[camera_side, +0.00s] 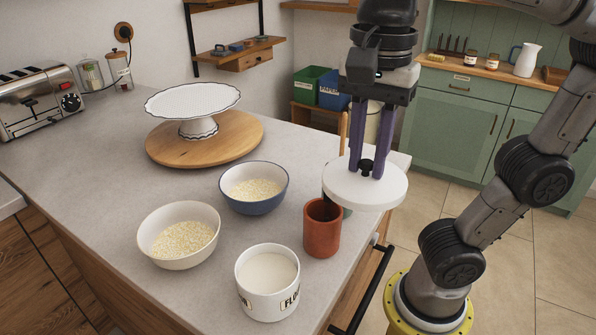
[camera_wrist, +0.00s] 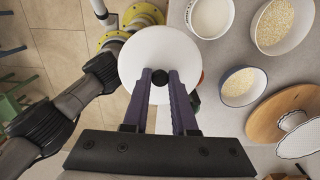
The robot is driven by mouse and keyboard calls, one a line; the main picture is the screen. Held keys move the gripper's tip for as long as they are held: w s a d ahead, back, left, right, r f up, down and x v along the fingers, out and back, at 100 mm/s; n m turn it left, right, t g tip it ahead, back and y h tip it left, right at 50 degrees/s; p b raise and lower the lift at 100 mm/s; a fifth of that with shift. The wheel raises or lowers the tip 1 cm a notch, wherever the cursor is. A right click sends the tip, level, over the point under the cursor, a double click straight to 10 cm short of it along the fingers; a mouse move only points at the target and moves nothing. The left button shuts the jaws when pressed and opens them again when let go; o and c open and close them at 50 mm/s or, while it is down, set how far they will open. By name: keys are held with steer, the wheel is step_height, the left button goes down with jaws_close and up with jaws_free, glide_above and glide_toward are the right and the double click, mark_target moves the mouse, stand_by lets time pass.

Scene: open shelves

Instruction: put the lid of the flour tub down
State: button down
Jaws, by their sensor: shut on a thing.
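The lid (camera_side: 350,192) is a flat white disc with a black knob (camera_side: 366,167). My gripper (camera_side: 367,170) is shut on the knob and holds the lid level, in the air near the counter's right edge. In the wrist view the lid (camera_wrist: 150,52) lies under the purple fingers (camera_wrist: 160,78), with the knob between their tips. The flour tub (camera_side: 267,283) is white with dark lettering and stands uncovered at the counter's front, showing pale flour inside. The tub also shows at the top of the wrist view (camera_wrist: 211,16).
A terracotta cup (camera_side: 322,229) stands close to the lid, partly behind it in the wrist view. A white bowl (camera_side: 179,236) and a blue bowl (camera_side: 254,187) hold pale grains. A cake stand (camera_side: 193,101) is on a round board (camera_side: 233,143). Counter (camera_side: 106,195) is bare at left.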

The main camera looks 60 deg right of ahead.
steer(key=w+d+r+m, duration=0.2)
steer(key=w+d+m, duration=0.5)
steer(key=w, duration=0.5)
steer(key=w+d+f+m, duration=0.1)
steer(key=w+d+m, duration=0.25)
steer(key=d, duration=0.55)
steer(key=w+d+m, duration=0.3)
steer(key=w+d, duration=0.1)
steer(key=d, duration=0.5)
step_height(320, 180, down, 13)
steer(key=w+d+f, duration=0.1)
steer(key=w+f, duration=0.2)
steer(key=w+d+f, duration=0.2)
steer(key=w+f, duration=0.1)
steer(key=w, duration=0.1)
steer(key=w+d+f, duration=0.2)
steer(key=w+f, duration=0.1)
steer(key=w, duration=0.1)
steer(key=shift+w+d, duration=0.1)
steer(key=shift+w+d+f, duration=0.15)
steer(key=shift+w+f, duration=0.1)
steer(key=shift+f, duration=0.15)
steer(key=shift+w+d+f, duration=0.1)
steer(key=shift+w+f, duration=0.05)
steer(key=shift+f, duration=0.8)
steer(key=shift+w+f, duration=0.1)
steer(key=shift+f, duration=0.8)
